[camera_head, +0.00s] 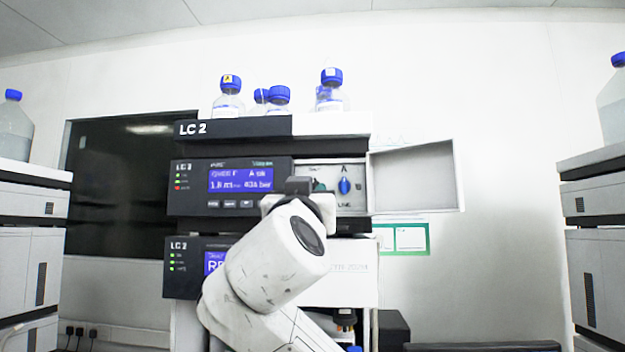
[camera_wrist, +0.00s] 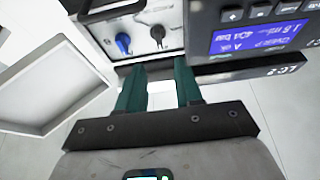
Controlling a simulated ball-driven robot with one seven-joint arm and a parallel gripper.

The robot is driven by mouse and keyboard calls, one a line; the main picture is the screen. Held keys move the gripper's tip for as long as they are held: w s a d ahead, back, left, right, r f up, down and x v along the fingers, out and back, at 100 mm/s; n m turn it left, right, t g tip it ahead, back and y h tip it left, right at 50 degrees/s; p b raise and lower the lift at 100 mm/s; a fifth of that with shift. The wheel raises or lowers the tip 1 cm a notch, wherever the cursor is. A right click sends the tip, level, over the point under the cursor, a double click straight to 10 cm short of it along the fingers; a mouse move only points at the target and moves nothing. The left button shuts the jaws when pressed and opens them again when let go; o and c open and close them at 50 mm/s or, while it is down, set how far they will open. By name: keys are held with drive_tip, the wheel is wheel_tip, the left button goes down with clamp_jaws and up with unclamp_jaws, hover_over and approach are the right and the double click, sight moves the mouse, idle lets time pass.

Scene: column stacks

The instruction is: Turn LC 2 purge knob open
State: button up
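The LC 2 stack (camera_head: 232,128) stands in the middle, and its front panel (camera_head: 330,173) is exposed beside the blue screen. A blue knob (camera_head: 344,186) sits on that panel, with small lettering around it; it also shows in the wrist view (camera_wrist: 123,43). A dark knob (camera_wrist: 157,33) sits beside it, nearer the screen; in the head view my gripper mostly hides it. I cannot read which knob is marked purge. My gripper (camera_wrist: 159,65) has two teal fingers spread apart with nothing between them, in front of the panel and roughly in line with the dark knob.
A panel door (camera_head: 415,177) stands open to the right of the knobs and also shows at left in the wrist view (camera_wrist: 50,85). Several blue-capped bottles (camera_head: 278,99) stand on top of the stack. Other stacks flank both sides (camera_head: 600,210).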

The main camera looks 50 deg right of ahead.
sight(314, 179)
drive_tip(key=p+x, duration=0.2)
drive_tip(key=x, duration=0.5)
drive_tip(key=shift+d+r, duration=0.1)
drive_tip(key=shift+w+d+r, duration=0.1)
drive_tip(key=shift+w+d, duration=0.25)
drive_tip(key=shift+d, duration=0.05)
drive_tip(key=shift+c, duration=0.3)
clamp_jaws()
